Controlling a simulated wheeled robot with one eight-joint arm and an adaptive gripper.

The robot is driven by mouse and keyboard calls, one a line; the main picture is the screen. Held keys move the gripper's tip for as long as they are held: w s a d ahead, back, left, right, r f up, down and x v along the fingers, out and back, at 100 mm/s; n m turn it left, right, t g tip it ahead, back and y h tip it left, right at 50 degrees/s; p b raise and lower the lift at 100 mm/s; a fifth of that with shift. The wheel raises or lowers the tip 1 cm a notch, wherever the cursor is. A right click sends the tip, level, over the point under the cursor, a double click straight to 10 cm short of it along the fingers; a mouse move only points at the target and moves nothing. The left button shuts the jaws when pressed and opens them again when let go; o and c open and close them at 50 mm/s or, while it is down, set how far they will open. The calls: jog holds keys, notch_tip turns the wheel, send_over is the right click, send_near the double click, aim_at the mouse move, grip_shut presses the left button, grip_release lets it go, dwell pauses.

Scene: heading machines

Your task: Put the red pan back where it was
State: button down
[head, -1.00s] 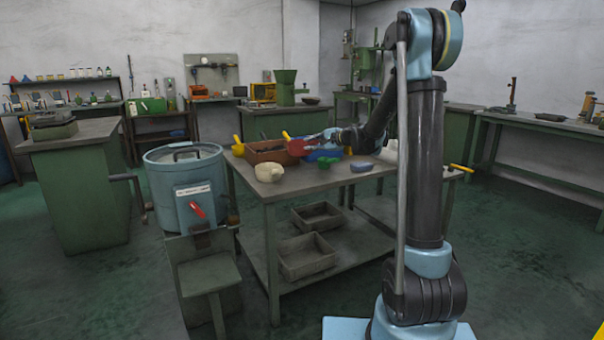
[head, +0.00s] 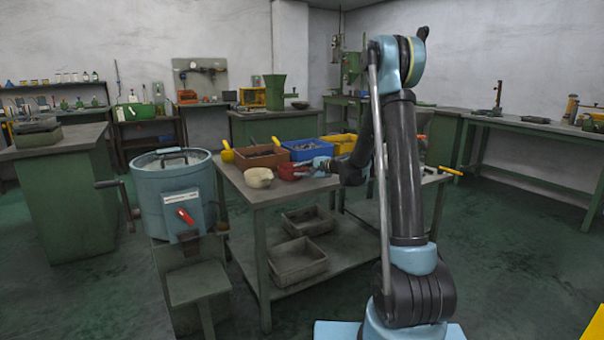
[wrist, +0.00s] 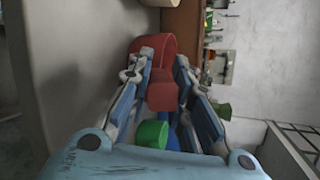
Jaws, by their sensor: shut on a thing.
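The red pan (head: 288,173) is at the near side of the worktable top (head: 254,196), just right of a pale rounded lump (head: 258,178). My gripper (head: 316,169) is to the right of the pan, low over the table. In the wrist view the red pan (wrist: 160,48) extends beyond my fingertips, and its blocky red part sits between the fingers of my gripper (wrist: 163,75), which are shut on it. I cannot tell whether the pan touches the tabletop. My gripper and arm hide part of the table's right side.
A brown bin (head: 262,157), a blue bin (head: 307,149) and a yellow bin (head: 341,143) stand behind the pan. A yellow scoop (head: 227,152) is at the table's left edge. A blue-grey drum machine (head: 177,195) stands left. A green round object (wrist: 152,134) shows below the pan in the wrist view.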

jog(key=c, duration=1.4)
grip_release()
jog(key=shift+c, duration=0.2)
jog(key=v, duration=1.1)
jog(key=s+d+n+g+h, duration=0.2)
jog(key=s+n, duration=0.1)
jog(key=s, duration=0.9)
jog(key=s+d+f+n+g+h, duration=0.1)
jog(key=s+d, duration=0.4)
jog(key=s, duration=0.6)
jog(key=s+d+f+n+g+h, duration=0.2)
jog(key=s+d+f+n+h, duration=0.2)
jog(key=s, duration=0.8)
jog(key=s+d+f+n+g+h, duration=0.1)
jog(key=s+d+f+n+h, duration=0.2)
jog(key=s+d, duration=0.5)
jog(key=s+f+h, duration=0.1)
jog(key=s+f, duration=0.1)
jog(key=s, duration=0.1)
jog(key=shift+s+f+h, duration=0.2)
jog(key=shift+s+h, duration=0.1)
jog(key=shift+d, duration=0.1)
